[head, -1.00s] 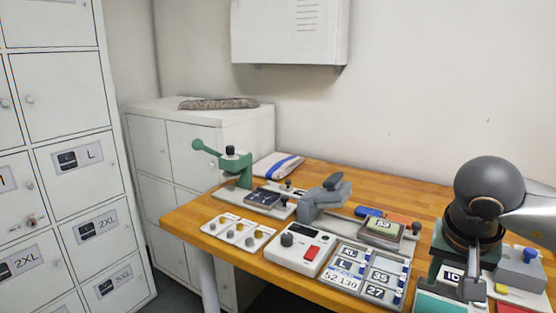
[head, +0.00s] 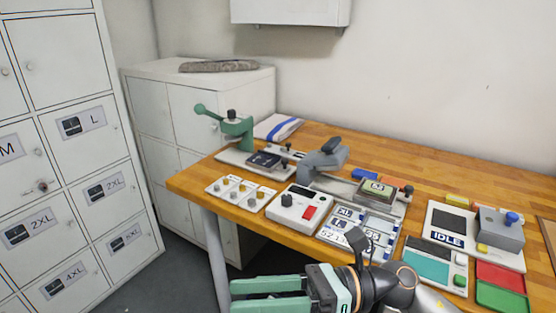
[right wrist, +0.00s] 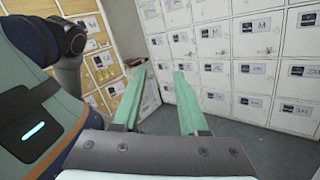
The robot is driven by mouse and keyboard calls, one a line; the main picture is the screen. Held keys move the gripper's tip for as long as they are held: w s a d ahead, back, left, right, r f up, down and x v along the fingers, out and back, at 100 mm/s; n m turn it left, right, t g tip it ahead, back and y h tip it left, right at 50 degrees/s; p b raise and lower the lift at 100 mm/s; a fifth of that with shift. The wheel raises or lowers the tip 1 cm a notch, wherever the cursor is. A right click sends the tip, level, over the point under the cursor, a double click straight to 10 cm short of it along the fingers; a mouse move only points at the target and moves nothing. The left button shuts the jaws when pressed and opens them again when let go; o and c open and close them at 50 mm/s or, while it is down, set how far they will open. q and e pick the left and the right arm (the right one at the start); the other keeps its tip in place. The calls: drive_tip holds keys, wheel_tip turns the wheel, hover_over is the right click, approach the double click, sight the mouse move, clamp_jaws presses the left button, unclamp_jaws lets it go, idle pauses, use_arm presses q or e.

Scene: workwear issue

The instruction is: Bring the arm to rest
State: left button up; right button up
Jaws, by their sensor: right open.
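My right gripper (head: 268,294) is in front of the table's near edge at the bottom of the head view, its green fingers pointing left. It also shows in the right wrist view (right wrist: 160,103), where the two green fingers stand apart with nothing between them. The gripper is open and empty. Behind the fingers in that view are the floor and the lockers. My left gripper is in neither view.
The wooden table (head: 420,166) holds a green press (head: 236,130), a white box with a red button (head: 297,208), a size-tag tray (head: 384,240) and a device reading IDLE (head: 448,238). White lockers (head: 72,80) stand left. Open floor lies between lockers and table.

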drive_tip(key=w+d+f+m+t+h+p, duration=0.1)
drive_tip(key=w+d+f+m+t+h, duration=0.3)
drive_tip(key=m+t, duration=0.9)
drive_tip(key=w+d+f+m+t+h+p, duration=0.15)
drive_tip(key=w+d+f+m+t, duration=0.35)
drive_tip(key=m, duration=1.4)
drive_tip(key=s+d+f+m+h, duration=0.1)
drive_tip(key=d+f+m+h, duration=0.55)
drive_tip(key=f+m, duration=0.3)
drive_tip(key=s+d+f+m+g+h+p, duration=0.1)
drive_tip(key=s+d+f+m+g+h, duration=0.1)
drive_tip(key=s+f+m, duration=0.2)
drive_tip(key=s+d+f+m+g+h, duration=0.2)
drive_tip(key=s+f+m+g, duration=0.1)
drive_tip(key=s+f, duration=0.5)
wheel_tip(320, 180, down, 3)
drive_tip(key=shift+s+d+f+m+g+h+p, duration=0.1)
drive_tip(key=shift+s+d+m+g+h+p, duration=0.1)
drive_tip(key=shift+s+m+g+h+p, duration=0.15)
